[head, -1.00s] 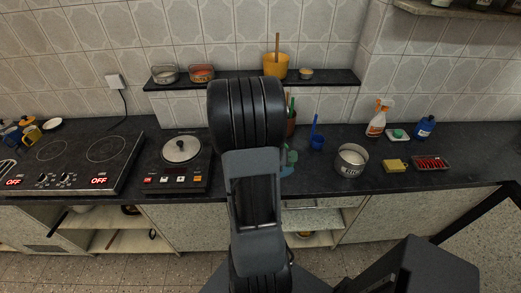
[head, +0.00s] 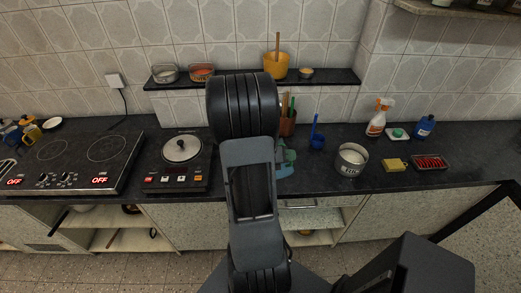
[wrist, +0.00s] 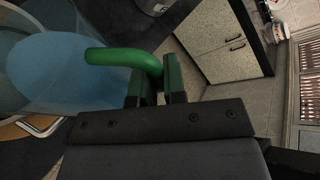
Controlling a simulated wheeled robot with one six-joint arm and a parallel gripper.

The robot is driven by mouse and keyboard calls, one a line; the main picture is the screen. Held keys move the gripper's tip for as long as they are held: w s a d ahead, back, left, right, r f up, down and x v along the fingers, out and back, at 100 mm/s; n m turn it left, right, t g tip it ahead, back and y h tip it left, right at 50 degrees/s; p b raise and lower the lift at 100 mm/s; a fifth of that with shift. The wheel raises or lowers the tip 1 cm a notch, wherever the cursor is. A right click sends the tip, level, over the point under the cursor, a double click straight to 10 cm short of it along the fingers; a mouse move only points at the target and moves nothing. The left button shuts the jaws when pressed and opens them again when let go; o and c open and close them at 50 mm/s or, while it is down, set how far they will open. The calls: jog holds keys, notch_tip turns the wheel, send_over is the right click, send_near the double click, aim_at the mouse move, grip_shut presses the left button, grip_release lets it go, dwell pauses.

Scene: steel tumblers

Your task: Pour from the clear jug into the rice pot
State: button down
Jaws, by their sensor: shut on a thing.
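The clear jug (wrist: 45,72), bluish and see-through with a green handle (wrist: 120,57), fills the upper left of the wrist view. My gripper (wrist: 158,88) is shut on its handle. In the head view my arm hides the gripper and most of the jug; a teal patch (head: 286,160) beside the arm may be part of it. A steel pot (head: 351,162) with white contents and small lettering stands on the counter to the right. I cannot tell which is the rice pot.
A blue cup (head: 317,142) and a brown utensil holder (head: 288,124) stand behind and left of the steel pot. A shelf (head: 335,78) runs along the wall.

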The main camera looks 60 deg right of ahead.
jog(key=shift+w+d+r+n+g+y+p, duration=0.2)
jog(key=shift+w+d+n+g+p, duration=0.1)
jog(key=shift+w+n+g+p, duration=0.3)
jog(key=shift+w+d+r+n+g+y+p, duration=0.1)
jog(key=shift+w+d+r+n+g+p, duration=0.25)
jog(key=shift+w+n+p, duration=0.3)
dwell(2.9)
jog(key=shift+w+d+r+n+g+p, duration=0.15)
jog(key=shift+w+r+n+g+p, duration=0.4)
jog(key=shift+p, duration=0.25)
dwell(1.3)
jog(key=shift+w, duration=0.1)
